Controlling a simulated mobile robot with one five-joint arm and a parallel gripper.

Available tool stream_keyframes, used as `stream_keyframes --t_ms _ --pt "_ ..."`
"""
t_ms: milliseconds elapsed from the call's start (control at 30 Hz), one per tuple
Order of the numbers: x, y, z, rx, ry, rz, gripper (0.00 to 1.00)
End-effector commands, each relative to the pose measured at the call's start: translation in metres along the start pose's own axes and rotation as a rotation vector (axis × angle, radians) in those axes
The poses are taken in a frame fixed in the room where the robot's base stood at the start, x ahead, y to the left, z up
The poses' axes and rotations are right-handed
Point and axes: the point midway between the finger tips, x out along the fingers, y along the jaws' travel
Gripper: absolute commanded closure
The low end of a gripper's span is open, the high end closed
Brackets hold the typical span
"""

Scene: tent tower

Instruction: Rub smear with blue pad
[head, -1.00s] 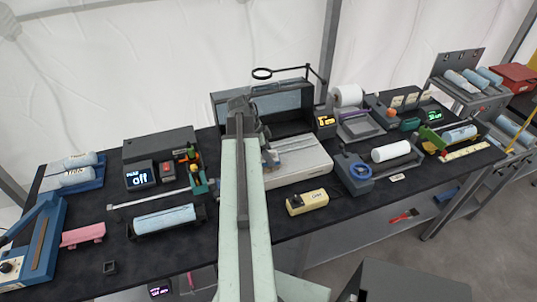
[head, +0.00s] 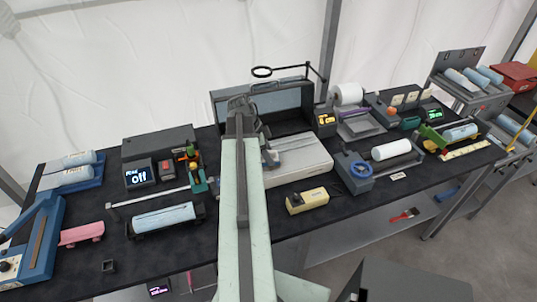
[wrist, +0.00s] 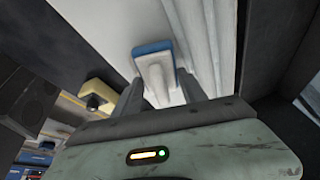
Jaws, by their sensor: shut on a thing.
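In the wrist view my gripper (wrist: 160,92) is shut on the pale handle of the blue pad (wrist: 152,48). The pad is a blue strip at the far end of that handle, beyond the fingertips. It lies close to a pale, ridged surface (wrist: 200,40); I cannot tell whether it touches. In the head view my arm reaches over the bench to a dark open-fronted box with a pale back panel (head: 286,101). My arm hides the pad there. I cannot make out a smear in either view.
A light flat-topped machine (head: 302,160) stands right of my arm, with a small cream box (head: 307,200) in front. A display reading "off" (head: 138,177) and a pale blue roll in a dark cradle (head: 165,219) are to the left. A ring on a stand (head: 262,72) rises behind.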

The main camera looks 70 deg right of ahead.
Motion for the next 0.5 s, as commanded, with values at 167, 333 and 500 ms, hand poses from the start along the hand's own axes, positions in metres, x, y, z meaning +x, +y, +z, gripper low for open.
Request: stream_keyframes --t_ms 167,333,500 --pt "0.0045 0.0000 0.0016 0.000 0.000 0.000 0.83" --pt "0.0077 0.0000 0.0028 0.001 0.000 0.000 0.83" --pt "0.0109 0.0001 0.0040 0.001 0.000 0.000 0.83"
